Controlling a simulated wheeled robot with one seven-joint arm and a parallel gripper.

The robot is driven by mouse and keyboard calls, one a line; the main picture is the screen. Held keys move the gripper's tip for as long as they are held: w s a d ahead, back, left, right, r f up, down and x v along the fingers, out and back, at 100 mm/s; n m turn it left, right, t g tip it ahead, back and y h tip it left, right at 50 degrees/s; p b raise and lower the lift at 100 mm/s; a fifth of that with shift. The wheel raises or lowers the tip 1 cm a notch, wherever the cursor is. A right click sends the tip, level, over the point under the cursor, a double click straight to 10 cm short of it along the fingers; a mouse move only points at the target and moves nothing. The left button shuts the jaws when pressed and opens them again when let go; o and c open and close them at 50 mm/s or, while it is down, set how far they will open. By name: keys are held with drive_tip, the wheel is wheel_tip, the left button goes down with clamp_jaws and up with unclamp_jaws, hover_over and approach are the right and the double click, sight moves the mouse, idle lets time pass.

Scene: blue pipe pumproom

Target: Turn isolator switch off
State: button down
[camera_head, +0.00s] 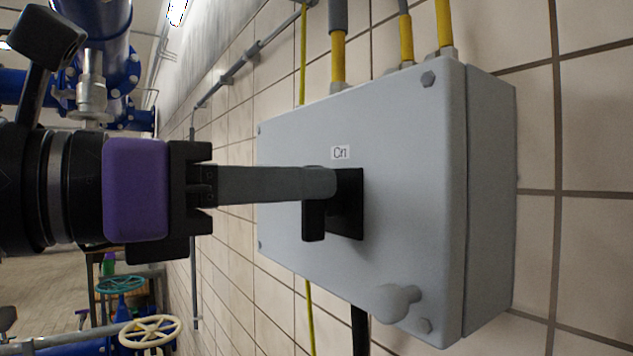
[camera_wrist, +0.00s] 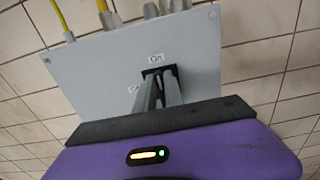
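The isolator switch is a black handle (camera_head: 313,221) on a square black plate (camera_head: 351,224), mounted on the front of a grey box (camera_head: 410,170). A white label that seems to read "On" (camera_head: 340,152) sits just above it. It also shows in the wrist view (camera_wrist: 156,58), with a second label (camera_wrist: 134,88) partly hidden at left. In the wrist view the fingers (camera_wrist: 158,88) stand close together at the black plate.
A round grey knob (camera_head: 397,302) sticks out low on the box. Yellow and grey conduits (camera_head: 405,38) enter its top. The box hangs on a tiled wall (camera_head: 590,130). Blue pipes (camera_head: 100,60) and a cream handwheel (camera_head: 150,331) stand at the left.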

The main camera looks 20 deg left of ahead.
drive_tip(key=shift+f+n, duration=0.3)
drive_tip(key=shift+w+a+f+n+b, duration=0.2)
drive_tip(key=shift+f+n+b, duration=0.15)
drive_tip(key=shift+n, duration=2.4)
drive_tip(key=shift+w+a+f+n+b, duration=0.2)
drive_tip(key=shift+n+b, duration=0.3)
drive_tip(key=shift+n, duration=2.3)
drive_tip(key=shift+w+a+f+n+b, duration=0.15)
drive_tip(key=shift+f+n+b, duration=0.2)
drive_tip(key=shift+n, duration=2.4)
drive_tip(key=shift+r, duration=0.1)
drive_tip(key=c, duration=1.5)
unclamp_jaws()
drive_tip(key=shift+s+r, duration=0.1)
drive_tip(key=shift+r, duration=0.05)
